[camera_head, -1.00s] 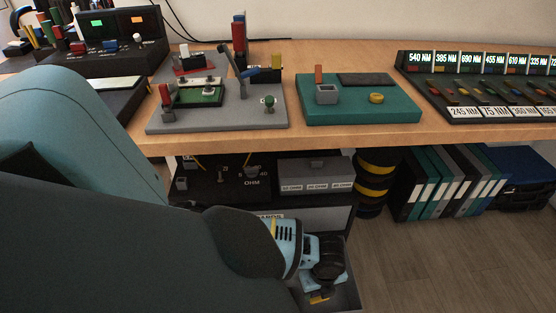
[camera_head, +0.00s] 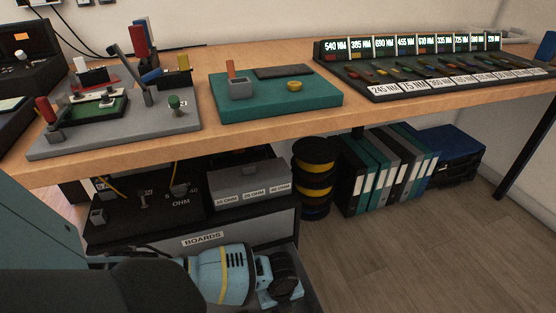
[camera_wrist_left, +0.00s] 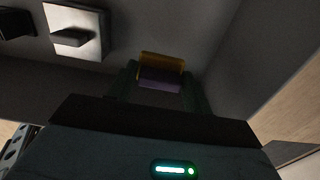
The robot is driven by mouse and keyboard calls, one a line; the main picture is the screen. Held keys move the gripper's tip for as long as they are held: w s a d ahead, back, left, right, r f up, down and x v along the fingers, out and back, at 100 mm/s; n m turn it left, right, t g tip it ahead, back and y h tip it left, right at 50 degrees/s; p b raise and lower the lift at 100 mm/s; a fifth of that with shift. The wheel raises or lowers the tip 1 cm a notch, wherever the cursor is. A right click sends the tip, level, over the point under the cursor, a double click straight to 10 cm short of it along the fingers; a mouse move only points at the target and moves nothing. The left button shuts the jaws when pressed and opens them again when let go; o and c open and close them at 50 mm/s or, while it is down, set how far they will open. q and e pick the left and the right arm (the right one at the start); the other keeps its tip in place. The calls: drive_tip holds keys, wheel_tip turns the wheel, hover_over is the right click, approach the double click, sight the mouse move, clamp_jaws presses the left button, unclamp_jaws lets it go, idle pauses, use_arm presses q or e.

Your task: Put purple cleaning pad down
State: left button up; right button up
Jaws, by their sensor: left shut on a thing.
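The purple cleaning pad (camera_wrist_left: 160,82), with a yellow-brown strip along one side, sits between the fingers of my left gripper (camera_wrist_left: 161,75) in the left wrist view. The gripper is shut on it. In the head view my left gripper (camera_head: 283,281) is low at the bottom of the picture, at the open drawer under the bench. The pad cannot be made out there. The drawer front labelled BOARDS (camera_head: 205,238) is behind my wrist. My right gripper is not in view.
In the wrist view a white square piece with a dark block (camera_wrist_left: 78,34) lies on the grey surface beyond the pad. Above, the wooden bench (camera_head: 265,128) holds a grey board (camera_head: 185,122), a teal board (camera_head: 310,105) and a labelled rack. Spools (camera_head: 315,175) and binders stand right of the drawer.

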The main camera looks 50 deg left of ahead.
use_arm(q)
drive_tip(key=shift+f, duration=0.75)
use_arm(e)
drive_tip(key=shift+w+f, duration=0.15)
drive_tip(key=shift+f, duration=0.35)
